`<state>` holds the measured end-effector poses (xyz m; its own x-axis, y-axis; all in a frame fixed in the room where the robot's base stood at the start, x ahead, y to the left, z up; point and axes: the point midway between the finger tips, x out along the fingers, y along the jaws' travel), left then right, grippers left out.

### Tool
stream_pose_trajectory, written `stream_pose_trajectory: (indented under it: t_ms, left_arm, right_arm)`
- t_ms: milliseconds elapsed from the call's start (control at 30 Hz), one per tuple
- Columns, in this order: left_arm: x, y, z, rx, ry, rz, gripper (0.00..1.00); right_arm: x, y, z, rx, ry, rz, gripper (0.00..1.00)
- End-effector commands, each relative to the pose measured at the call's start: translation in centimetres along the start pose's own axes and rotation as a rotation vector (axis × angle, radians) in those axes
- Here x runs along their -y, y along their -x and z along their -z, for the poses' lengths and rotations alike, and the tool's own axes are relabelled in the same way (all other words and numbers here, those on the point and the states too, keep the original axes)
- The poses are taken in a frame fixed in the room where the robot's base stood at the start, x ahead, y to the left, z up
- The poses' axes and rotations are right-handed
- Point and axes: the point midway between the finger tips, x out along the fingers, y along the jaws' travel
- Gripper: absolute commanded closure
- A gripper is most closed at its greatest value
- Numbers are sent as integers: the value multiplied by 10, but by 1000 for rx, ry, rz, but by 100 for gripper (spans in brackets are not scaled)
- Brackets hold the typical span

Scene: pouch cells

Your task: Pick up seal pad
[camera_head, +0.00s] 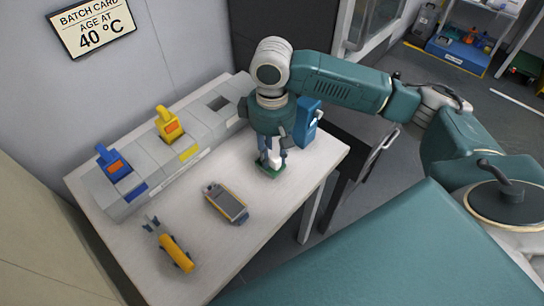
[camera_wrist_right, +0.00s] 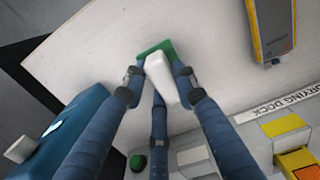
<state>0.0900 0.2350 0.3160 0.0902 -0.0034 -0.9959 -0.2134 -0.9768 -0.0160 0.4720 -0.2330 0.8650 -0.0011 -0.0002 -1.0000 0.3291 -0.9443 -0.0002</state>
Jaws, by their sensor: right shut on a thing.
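The seal pad looks like a green base (camera_head: 268,172) with a white grip on top, near the right part of the white table. My right gripper (camera_head: 273,160) points down over it, its fingers closed around the white grip. In the right wrist view, the white grip (camera_wrist_right: 158,72) sits between the fingers of the gripper (camera_wrist_right: 160,80), with the green base showing past it. I cannot tell whether the base touches the table. My left gripper is not in view.
A handheld device (camera_head: 228,203) and an orange-handled tool (camera_head: 176,253) lie on the table (camera_head: 200,275). A grey drying dock (camera_head: 205,130) with blue and yellow handled pieces lines the back. A blue box (camera_head: 306,122) stands close behind my right gripper.

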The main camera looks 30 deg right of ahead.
Motion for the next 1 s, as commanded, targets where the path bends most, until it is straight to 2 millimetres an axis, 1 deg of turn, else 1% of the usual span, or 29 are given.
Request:
stream_pose_trajectory:
  t_ms: [33,167,400,500,600,700,800,900,1000]
  left_arm:
    - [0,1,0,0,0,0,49]
    - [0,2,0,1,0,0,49]
    - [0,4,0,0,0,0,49]
    - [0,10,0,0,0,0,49]
    - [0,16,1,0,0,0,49]
    - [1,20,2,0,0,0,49]
    - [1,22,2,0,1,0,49]
    - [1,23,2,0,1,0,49]
    - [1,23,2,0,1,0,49]
  right_arm:
    - [0,9,1,-5,0,0,98]
    - [0,36,2,-8,1,0,98]
    - [0,100,2,-8,1,-1,98]
    - [0,128,2,-7,1,-2,98]
    - [-1,149,1,-6,-1,-4,98]
    - [-1,164,1,-4,-1,-3,98]
    - [0,175,1,-3,0,-2,98]
    - [0,181,0,-3,0,-1,98]
    - [0,184,0,-1,0,-1,98]
